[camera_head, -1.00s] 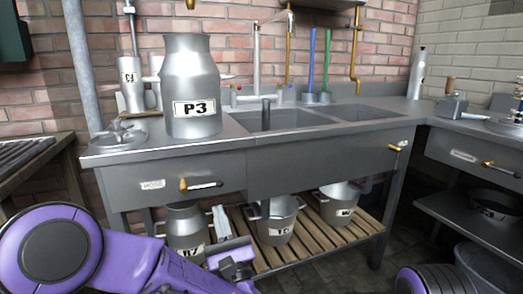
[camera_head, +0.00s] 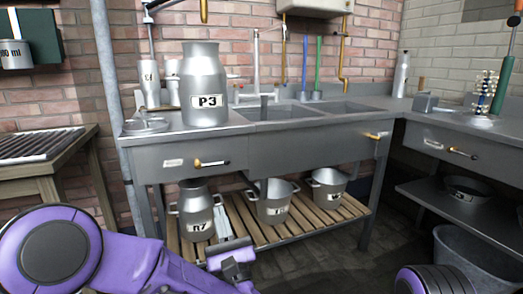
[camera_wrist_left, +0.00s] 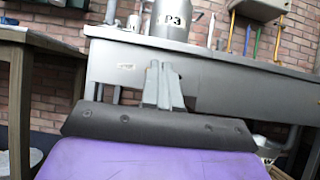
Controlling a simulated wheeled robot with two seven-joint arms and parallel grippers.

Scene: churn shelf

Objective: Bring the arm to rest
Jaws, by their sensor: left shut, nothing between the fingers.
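My left arm comes in from the lower left in the head view. Its gripper (camera_head: 219,216) is in front of the lower slatted shelf, beside a churn (camera_head: 196,211) whose label is hard to read. In the left wrist view the two grey fingers (camera_wrist_left: 163,84) are together with nothing held, in front of the sink counter. A purple part of mine shows at the lower right of the head view; my right gripper is out of sight.
The metal sink counter (camera_head: 290,148) carries churn P3 (camera_head: 204,75). Two pots, (camera_head: 273,204) and (camera_head: 328,188), stand on the slatted shelf (camera_head: 318,216). A wooden table (camera_head: 50,165) is at left. A grey tub (camera_head: 470,255) stands at right.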

